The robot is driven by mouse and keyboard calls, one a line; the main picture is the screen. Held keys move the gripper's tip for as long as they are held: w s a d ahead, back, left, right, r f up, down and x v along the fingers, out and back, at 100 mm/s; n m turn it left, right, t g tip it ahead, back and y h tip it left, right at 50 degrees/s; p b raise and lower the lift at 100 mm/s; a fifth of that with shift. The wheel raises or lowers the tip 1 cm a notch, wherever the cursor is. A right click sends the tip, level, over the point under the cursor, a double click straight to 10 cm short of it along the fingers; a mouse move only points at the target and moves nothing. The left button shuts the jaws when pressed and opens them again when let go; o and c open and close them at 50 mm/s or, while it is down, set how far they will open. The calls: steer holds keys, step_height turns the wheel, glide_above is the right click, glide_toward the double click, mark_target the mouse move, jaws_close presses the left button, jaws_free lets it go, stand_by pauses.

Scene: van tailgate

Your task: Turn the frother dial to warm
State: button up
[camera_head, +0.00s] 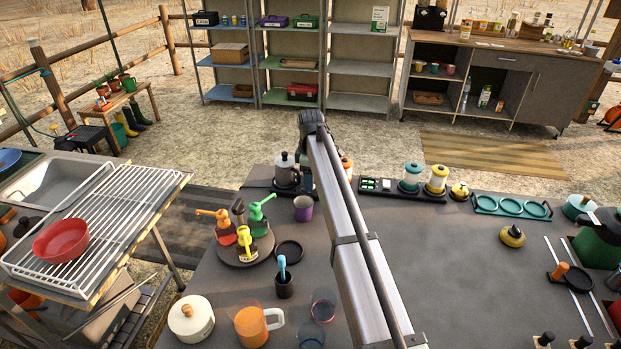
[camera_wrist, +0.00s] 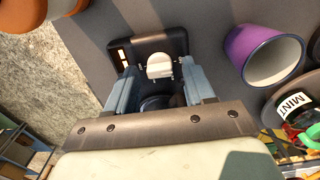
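The white frother dial (camera_wrist: 160,65) sits on a black base with small lit marks (camera_wrist: 123,55) along one side in the wrist view. My gripper (camera_wrist: 161,84) is over the base, one finger on each side of the dial. The fingers stand apart with a narrow gap to the dial on both sides; I see no clear contact. Part of a dark round shape shows between the fingers below the dial. In the head view a grey jug with a dark lid (camera_head: 286,172) stands on a dark base; my arm hides the dial and gripper there.
A purple cup (camera_wrist: 264,56) stands close to the base. A bottle carousel (camera_head: 243,246) with coloured pumps is nearer and left. Orange jars (camera_wrist: 58,8) show at the wrist view's upper left. A dark panel (camera_head: 376,185) and coloured canisters (camera_head: 437,180) stand right of my arm.

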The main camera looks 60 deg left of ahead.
jaws_close()
steer(key=shift+m, duration=1.5)
steer(key=shift+o, duration=0.5)
jaws_free()
step_height(320, 180, up, 14)
steer(key=shift+f, duration=0.1)
